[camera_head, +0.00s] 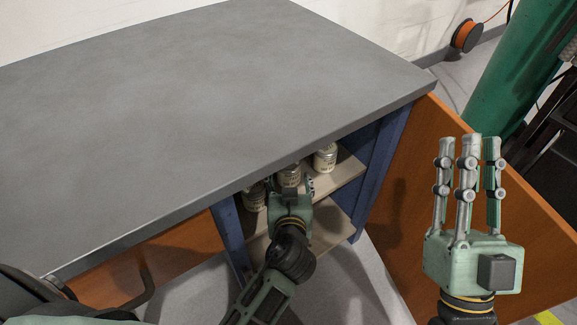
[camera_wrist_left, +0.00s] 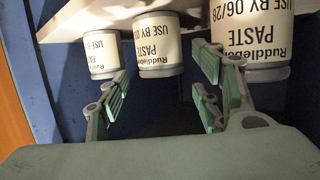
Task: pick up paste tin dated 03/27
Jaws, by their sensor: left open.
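Three white paste tins with metal rims stand in a row on the cabinet shelf; the head view shows a left tin (camera_head: 254,197), a middle tin (camera_head: 290,175) and a right tin (camera_head: 325,158). In the left wrist view they look upside down. The large tin (camera_wrist_left: 252,38) there reads "USE BY 06/28"; the dates on the middle tin (camera_wrist_left: 157,45) and the small tin (camera_wrist_left: 102,55) cannot be read. My left gripper (camera_head: 292,194) is open and empty, its fingers (camera_wrist_left: 165,82) pointing toward the middle tin. My right gripper (camera_head: 467,145) is open and empty, raised at the right.
The grey countertop (camera_head: 190,90) overhangs the shelf (camera_head: 345,171) and partly hides the tins. Blue cabinet walls (camera_head: 382,160) flank the opening. An orange-brown door (camera_head: 405,200) stands open at the right. A lower shelf (camera_head: 328,222) looks bare.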

